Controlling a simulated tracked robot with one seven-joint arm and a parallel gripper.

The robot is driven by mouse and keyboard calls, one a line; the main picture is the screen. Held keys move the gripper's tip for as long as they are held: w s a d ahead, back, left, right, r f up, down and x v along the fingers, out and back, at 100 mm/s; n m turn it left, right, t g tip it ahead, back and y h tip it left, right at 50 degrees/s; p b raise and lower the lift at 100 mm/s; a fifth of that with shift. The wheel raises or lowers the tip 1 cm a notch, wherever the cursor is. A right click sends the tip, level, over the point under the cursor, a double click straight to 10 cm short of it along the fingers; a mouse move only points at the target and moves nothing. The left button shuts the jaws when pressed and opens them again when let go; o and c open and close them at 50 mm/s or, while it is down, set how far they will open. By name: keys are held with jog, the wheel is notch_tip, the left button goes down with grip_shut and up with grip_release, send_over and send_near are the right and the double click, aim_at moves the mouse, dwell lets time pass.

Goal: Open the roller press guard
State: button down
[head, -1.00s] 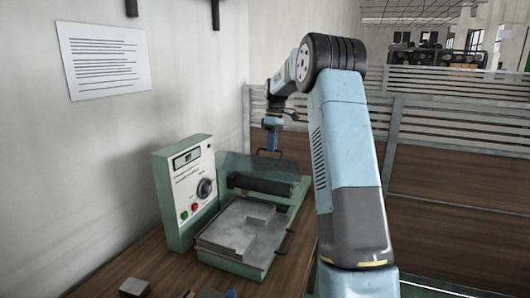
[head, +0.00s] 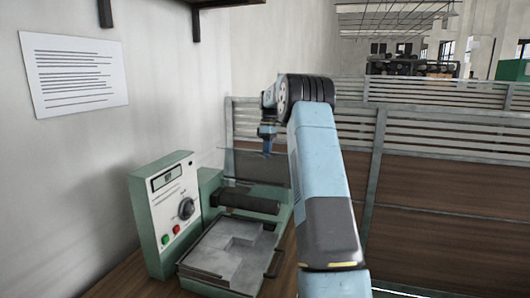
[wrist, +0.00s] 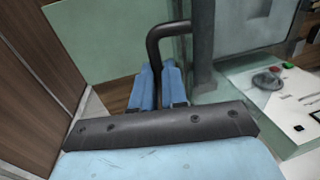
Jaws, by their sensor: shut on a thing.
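The roller press (head: 162,212) stands on the table, with a white control face on its left side. Its guard (head: 257,166) is a see-through panel, tilted up behind the dark roller (head: 246,201), so the roller is uncovered. My gripper (head: 267,141) is at the guard's top edge. In the head view the handle is too small to make out.
A grey metal tray bed (head: 226,255) lies in front of the roller, with a dark handle (head: 275,262) at its right. A wall shelf (head: 150,10) hangs above. A slatted partition (head: 440,128) stands behind and right.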

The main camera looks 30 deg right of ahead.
jog(key=w+d+f, duration=0.2)
jog(key=shift+w+d+f, duration=0.15)
jog(key=shift+w+d, duration=0.15)
jog(key=shift+d, duration=0.2)
dwell(0.5)
jog(key=c, duration=1.5)
grip_release()
jog(key=shift+w+d+f, duration=0.1)
jog(key=shift+w, duration=0.05)
jog(key=o, duration=0.3)
jog(key=shift+f, duration=0.1)
jog(key=shift+o, duration=0.2)
notch_tip(320, 180, up, 12)
jog(key=w+d, duration=0.1)
jog(key=shift+w+d+f, duration=0.2)
jog(key=shift+w, duration=0.1)
